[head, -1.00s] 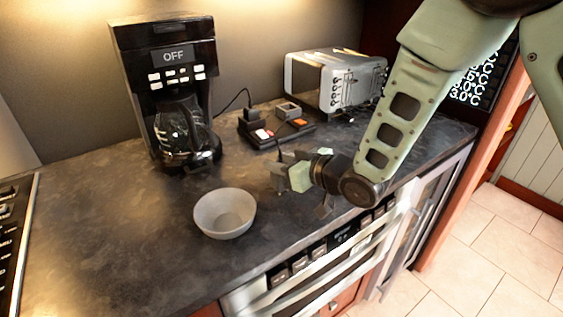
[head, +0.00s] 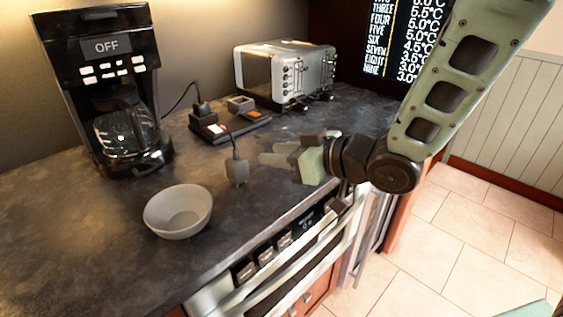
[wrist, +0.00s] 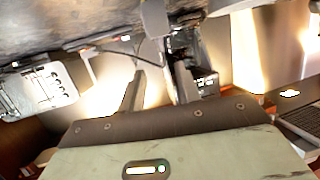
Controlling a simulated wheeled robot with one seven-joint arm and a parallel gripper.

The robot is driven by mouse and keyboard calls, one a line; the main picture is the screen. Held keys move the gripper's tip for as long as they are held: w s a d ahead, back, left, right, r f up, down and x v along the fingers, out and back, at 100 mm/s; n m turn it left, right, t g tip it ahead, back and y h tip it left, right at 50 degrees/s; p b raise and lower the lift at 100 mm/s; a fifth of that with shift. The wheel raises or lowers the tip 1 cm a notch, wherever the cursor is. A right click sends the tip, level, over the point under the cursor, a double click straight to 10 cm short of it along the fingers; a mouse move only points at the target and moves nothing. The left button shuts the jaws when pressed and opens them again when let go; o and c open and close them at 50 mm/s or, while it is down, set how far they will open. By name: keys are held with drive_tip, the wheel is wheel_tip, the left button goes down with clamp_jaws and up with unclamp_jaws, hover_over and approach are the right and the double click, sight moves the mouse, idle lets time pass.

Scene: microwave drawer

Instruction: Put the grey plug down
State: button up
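The grey plug (head: 237,171) is upright at the counter's middle, right of the grey bowl, with its dark cord rising from its top. It seems to rest on the counter (head: 90,225). My gripper (head: 284,153) is to the right of the plug, apart from it, with its fingers pointing left. The fingers look spread with nothing between them. In the wrist view, a grey block that looks like the plug (wrist: 155,19) shows at the top, beyond the fingers.
The grey bowl (head: 178,213) stands near the front edge. The coffee maker (head: 105,85) is at the back left. A power strip (head: 212,131) with a black plug (head: 200,108) lies behind, before the toaster (head: 285,75). An oven front (head: 290,260) is below the counter edge.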

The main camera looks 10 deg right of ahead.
drive_tip(key=s+d+f+g+h, duration=0.1)
drive_tip(key=s+d+g+h, duration=0.1)
drive_tip(key=s, duration=0.5)
drive_tip(key=s+d+f+m+g+h, duration=0.1)
drive_tip(key=s+g+h, duration=0.3)
drive_tip(key=s, duration=0.4)
drive_tip(key=s+d+f+g+h, duration=0.2)
drive_tip(key=s+g+h, duration=0.2)
drive_tip(key=s, duration=0.4)
drive_tip(key=shift+s+d, duration=0.15)
drive_tip(key=shift+d, duration=0.15)
